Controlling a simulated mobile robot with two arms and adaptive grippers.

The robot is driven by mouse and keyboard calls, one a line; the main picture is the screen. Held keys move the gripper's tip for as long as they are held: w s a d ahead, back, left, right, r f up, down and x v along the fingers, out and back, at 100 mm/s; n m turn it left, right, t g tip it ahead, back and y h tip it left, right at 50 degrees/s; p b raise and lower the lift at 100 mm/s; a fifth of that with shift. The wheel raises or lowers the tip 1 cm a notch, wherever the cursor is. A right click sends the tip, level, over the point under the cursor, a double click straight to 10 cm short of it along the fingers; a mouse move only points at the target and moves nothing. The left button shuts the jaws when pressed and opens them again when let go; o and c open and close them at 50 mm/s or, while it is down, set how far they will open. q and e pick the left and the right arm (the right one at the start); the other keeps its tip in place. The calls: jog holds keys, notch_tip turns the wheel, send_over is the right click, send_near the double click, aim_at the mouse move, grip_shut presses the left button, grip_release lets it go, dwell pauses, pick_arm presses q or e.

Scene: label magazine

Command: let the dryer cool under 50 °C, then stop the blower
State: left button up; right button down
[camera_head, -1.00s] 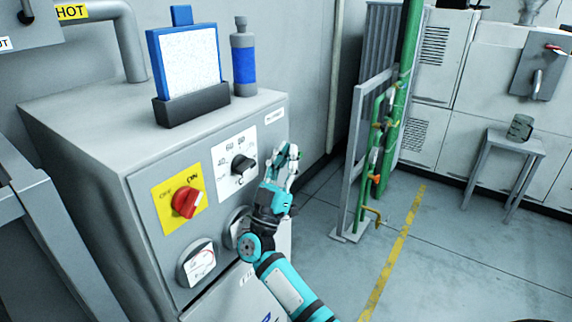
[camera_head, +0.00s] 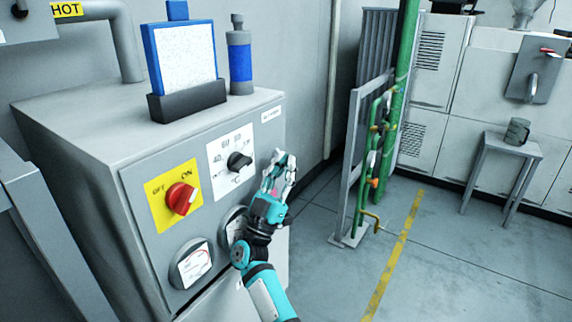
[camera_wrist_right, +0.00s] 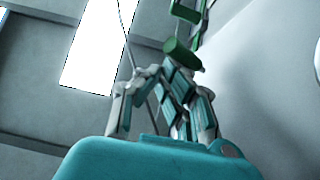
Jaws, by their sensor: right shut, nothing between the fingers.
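The grey dryer cabinet (camera_head: 75,130) stands at the left in the head view. Its front has a red rotary switch (camera_head: 181,198) on a yellow OFF/ON plate (camera_head: 157,211). Right of it is a black temperature knob (camera_head: 239,162) on a white scale plate (camera_head: 221,180). A round gauge (camera_head: 191,264) is below the switch; its reading is too small to tell. A second round gauge (camera_head: 232,226) is partly hidden by my right arm. My right gripper (camera_head: 280,168) is shut and empty, just right of the knob, apart from it. It also shows in the right wrist view (camera_wrist_right: 168,75). My left gripper is not in view.
A blue-framed panel (camera_head: 182,58) in a dark holder and a grey-blue bottle (camera_head: 239,60) stand on the cabinet. A HOT-labelled pipe (camera_head: 122,35) is behind. Right are green pipes (camera_head: 385,130) and a stool (camera_head: 512,147) with a mug. Floor between is clear.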

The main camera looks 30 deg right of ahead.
jog(key=shift+w+f, duration=0.1)
jog(key=shift+f, duration=0.25)
dwell(0.4)
jog(key=shift+r, duration=0.15)
